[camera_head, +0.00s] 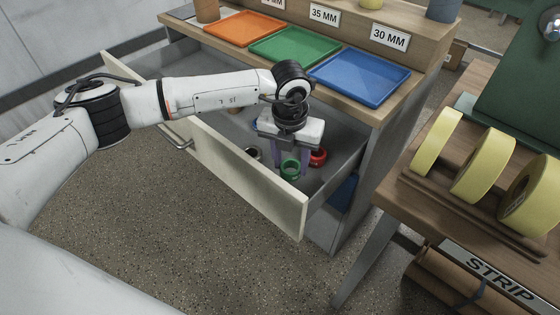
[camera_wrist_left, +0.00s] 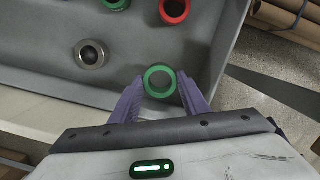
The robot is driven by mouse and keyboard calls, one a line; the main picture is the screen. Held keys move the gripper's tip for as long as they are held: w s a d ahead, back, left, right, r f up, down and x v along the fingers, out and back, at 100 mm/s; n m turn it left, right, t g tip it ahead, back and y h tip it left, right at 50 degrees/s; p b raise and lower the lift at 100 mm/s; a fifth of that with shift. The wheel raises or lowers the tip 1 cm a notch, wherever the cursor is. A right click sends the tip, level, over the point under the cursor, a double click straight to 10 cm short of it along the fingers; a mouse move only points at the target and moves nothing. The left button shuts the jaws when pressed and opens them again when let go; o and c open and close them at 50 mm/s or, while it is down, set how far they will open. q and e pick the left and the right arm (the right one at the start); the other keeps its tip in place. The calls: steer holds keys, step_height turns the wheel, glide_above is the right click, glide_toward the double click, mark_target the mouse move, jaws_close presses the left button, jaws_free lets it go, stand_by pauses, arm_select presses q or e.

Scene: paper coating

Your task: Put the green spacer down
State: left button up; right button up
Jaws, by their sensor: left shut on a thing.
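My left gripper (camera_head: 290,166) reaches down into the open drawer. It is shut on the green spacer (camera_head: 290,172), a ring that also shows between the two purple fingers in the left wrist view (camera_wrist_left: 160,81). The spacer is near the drawer's front corner; I cannot tell whether it touches the drawer floor. A red spacer (camera_head: 318,156) lies close beside it, and it also shows in the left wrist view (camera_wrist_left: 174,10). My right gripper is not in view.
A metal ring (camera_wrist_left: 90,54) and another green ring (camera_wrist_left: 116,3) lie in the drawer. The drawer front (camera_head: 240,178) stands pulled out. Orange (camera_head: 245,28), green (camera_head: 296,46) and blue trays (camera_head: 360,76) sit on the counter above. Yellow rolls (camera_head: 482,165) stand on the right bench.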

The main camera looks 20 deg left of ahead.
mark_target(290, 178)
arm_select(q)
steer(key=shift+f, duration=3.1)
steer(key=o, duration=1.1)
steer(key=r, duration=0.4)
steer(key=s+r, duration=0.1)
steer(key=r, duration=0.7)
steer(key=shift+s+r, duration=0.1)
steer(key=shift+s, duration=0.1)
